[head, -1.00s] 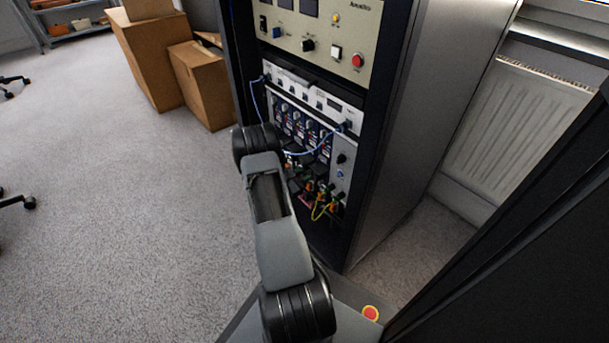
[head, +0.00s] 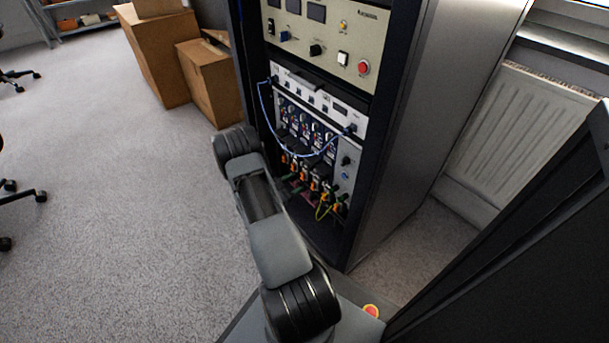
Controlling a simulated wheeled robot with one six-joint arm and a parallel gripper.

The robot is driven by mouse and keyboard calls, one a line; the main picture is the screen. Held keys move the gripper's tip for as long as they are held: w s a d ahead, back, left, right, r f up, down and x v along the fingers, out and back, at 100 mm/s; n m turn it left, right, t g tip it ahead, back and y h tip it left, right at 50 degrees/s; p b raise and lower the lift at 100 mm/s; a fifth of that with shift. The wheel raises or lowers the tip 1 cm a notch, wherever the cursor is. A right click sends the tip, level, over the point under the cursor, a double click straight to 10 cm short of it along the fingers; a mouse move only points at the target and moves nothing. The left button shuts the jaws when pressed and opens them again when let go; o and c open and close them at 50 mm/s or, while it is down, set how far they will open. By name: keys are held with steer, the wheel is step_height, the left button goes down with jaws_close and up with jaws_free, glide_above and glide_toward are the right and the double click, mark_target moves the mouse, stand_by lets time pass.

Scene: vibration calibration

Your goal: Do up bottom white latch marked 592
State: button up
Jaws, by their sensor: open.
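The equipment rack (head: 400,150) stands right of centre, with a dark frame and a grey side. No white latch marked 592 can be made out, as labels are too small to read. A white-fronted unit (head: 318,100) sits mid-rack, with a row of dark modules (head: 308,130) below it. Under these is a row of small orange and black parts (head: 315,187) with green and yellow wires. My arm rises from the bottom centre, just left of the rack's lower front. My gripper does not show.
A blue cable (head: 290,150) loops across the modules. A beige panel (head: 325,35) with knobs and a red button is above. Cardboard boxes (head: 160,60) stand behind left. A dark slanted panel (head: 510,240) is close at right. The carpet (head: 110,220) at left is open.

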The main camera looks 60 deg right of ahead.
mark_target(313, 172)
steer(key=p+v, duration=0.1)
steer(key=v, duration=0.5)
steer(key=shift+a, duration=0.3)
steer(key=shift+r+p, duration=0.1)
steer(key=shift+p, duration=0.3)
steer(key=s+d+n+p, duration=0.2)
steer(key=s+d, duration=0.2)
steer(key=d, duration=0.9)
steer(key=shift+n+p, duration=0.3)
steer(key=shift+n, duration=0.1)
steer(key=shift+s+r, duration=0.1)
steer(key=shift+s, duration=0.05)
steer(key=shift+c, duration=0.3)
